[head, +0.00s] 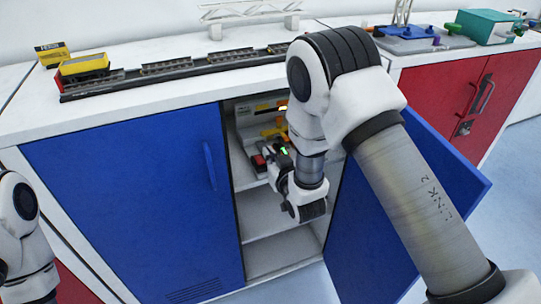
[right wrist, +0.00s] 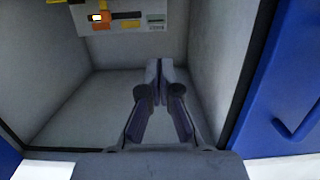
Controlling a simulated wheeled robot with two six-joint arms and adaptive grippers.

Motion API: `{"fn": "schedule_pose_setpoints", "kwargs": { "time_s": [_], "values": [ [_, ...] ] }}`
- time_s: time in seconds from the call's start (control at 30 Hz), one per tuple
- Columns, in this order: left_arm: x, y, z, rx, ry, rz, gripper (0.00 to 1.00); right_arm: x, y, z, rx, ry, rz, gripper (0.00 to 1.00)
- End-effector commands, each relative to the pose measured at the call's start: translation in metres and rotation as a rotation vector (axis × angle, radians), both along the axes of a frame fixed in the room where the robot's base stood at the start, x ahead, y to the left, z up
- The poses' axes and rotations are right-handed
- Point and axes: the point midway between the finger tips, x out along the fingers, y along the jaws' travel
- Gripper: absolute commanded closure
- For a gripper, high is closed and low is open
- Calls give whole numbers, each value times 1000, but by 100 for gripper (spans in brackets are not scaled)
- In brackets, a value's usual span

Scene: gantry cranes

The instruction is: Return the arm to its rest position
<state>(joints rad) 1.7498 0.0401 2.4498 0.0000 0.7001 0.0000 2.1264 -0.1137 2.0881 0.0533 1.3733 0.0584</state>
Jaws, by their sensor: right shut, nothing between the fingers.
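My right arm reaches across the head view to the open cabinet compartment. My right gripper (head: 273,155) is at the compartment's opening, partly covered by my own wrist. In the right wrist view the right gripper (right wrist: 160,65) has its fingers together, with nothing between them. It points into the compartment, towards its back wall. A panel with an orange and yellow lever (right wrist: 115,20) is on that wall, beyond and to the left of the fingertips. My left arm shows only at the left edge of the head view; its gripper is out of the frame.
The open blue door (head: 365,235) stands right of the compartment, close to my right arm. The shut blue door (head: 130,190) is on the left. Grey side walls (right wrist: 218,60) flank the gripper. A track with a yellow wagon (head: 85,66) lies on the white top above.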

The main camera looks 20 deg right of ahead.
Motion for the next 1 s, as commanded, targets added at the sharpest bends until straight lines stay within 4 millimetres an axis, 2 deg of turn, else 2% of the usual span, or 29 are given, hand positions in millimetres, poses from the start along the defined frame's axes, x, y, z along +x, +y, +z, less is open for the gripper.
{"fn": "schedule_pose_setpoints", "kwargs": {
  "time_s": [0.5,0.57,0.63,0.67,0.77,0.8,0.87,0.9,0.97,1.0],
  "values": [
    [0,0,1,0,0,0,100,-5,0,2,0,2,0,100],
    [0,0,5,0,0,0,100,-8,-1,-4,1,19,-2,100],
    [0,0,15,0,0,0,100,-18,-7,-22,8,71,-15,100],
    [0,0,20,0,0,0,100,-27,-11,-34,12,106,-23,100],
    [0,0,35,0,0,0,100,-76,-25,-86,21,296,-54,100],
    [0,0,41,0,0,0,100,-102,-30,-109,23,400,-65,100],
    [0,0,48,0,0,0,100,-148,-37,-142,25,568,-78,100],
    [0,0,51,0,0,0,100,-180,-40,-159,25,681,-85,100],
    [0,0,56,0,0,0,100,-231,-43,-180,27,854,-92,100],
    [0,0,58,0,0,0,100,-264,-44,-190,27,964,-95,100]
  ]
}}
